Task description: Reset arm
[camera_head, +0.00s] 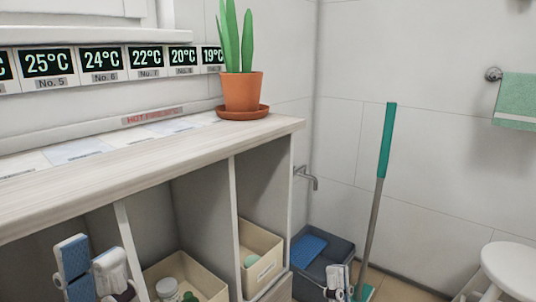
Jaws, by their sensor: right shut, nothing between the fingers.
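My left gripper (92,272) is at the lower left, in front of the shelf's open compartments. A blue and white part and a white part stand side by side there. I cannot tell whether the blue part belongs to the gripper, or whether its fingers are closed. My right gripper (339,278) is low in the middle right, in front of a dark grey bin (318,272). It is small in view, shut and empty. Both grippers are cut off by the bottom edge.
A wooden shelf top (150,160) bears a potted cactus (241,92). Beige bins (185,268) fill the compartments below. A green-handled mop (386,140) leans beside the grey bin. A white stool (512,266) stands at the lower right; a green towel (515,98) hangs above.

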